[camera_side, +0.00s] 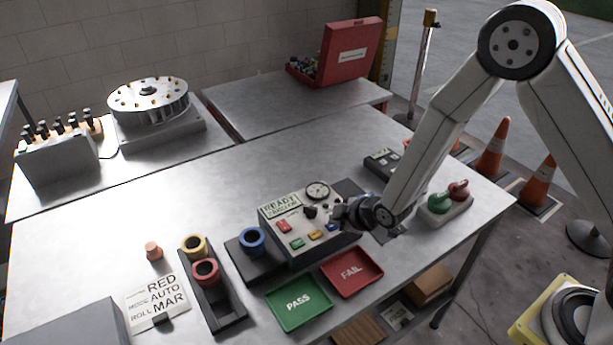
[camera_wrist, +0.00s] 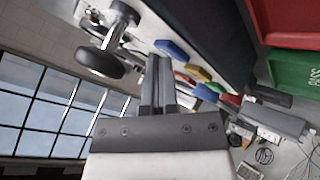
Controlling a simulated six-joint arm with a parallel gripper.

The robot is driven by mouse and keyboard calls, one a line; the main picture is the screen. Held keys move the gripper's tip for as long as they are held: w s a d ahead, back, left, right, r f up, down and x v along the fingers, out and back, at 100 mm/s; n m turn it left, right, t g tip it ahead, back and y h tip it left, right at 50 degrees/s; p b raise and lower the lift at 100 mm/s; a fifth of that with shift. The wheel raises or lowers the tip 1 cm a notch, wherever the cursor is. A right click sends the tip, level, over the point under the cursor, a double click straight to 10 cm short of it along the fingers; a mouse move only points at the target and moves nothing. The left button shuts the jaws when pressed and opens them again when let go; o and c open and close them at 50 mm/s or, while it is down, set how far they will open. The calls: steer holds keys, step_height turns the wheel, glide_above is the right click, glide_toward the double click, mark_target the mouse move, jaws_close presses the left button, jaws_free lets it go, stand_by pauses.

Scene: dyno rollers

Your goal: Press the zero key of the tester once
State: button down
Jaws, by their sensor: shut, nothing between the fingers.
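The tester (camera_side: 275,238) is a grey box on the table with a lit READY display (camera_side: 281,206), a round dial (camera_side: 317,190) and a dark knob. Its front panel carries red (camera_side: 284,226), green (camera_side: 297,243) and yellow (camera_side: 316,234) keys. Key labels are unreadable, so I cannot tell which is zero. My gripper (camera_side: 340,212) is shut and empty at the panel's right side.
A green PASS tray (camera_side: 298,322) and red FAIL tray (camera_side: 352,288) lie in front of the tester. A blue ring (camera_side: 252,240) sits left of it. A stand with green and red knobs (camera_side: 446,212) is at right.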

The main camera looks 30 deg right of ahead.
mark_target(337, 227)
steer(key=shift+r, duration=0.65)
steer(key=shift+r, duration=0.15)
steer(key=shift+r, duration=2.35)
steer(key=s+d+r+m+g+h, duration=0.1)
steer(key=s+d+r+m+g, duration=0.1)
steer(key=s+d+m, duration=0.3)
steer(key=s+d+r+m+g, duration=0.3)
steer(key=s+d+m+g, duration=0.1)
steer(key=s, duration=0.8)
steer(key=shift+s+d+r+m+h, duration=0.25)
steer(key=shift+s+d+m+h, duration=0.15)
steer(key=shift+d+m, duration=0.65)
steer(key=shift+a, duration=0.15)
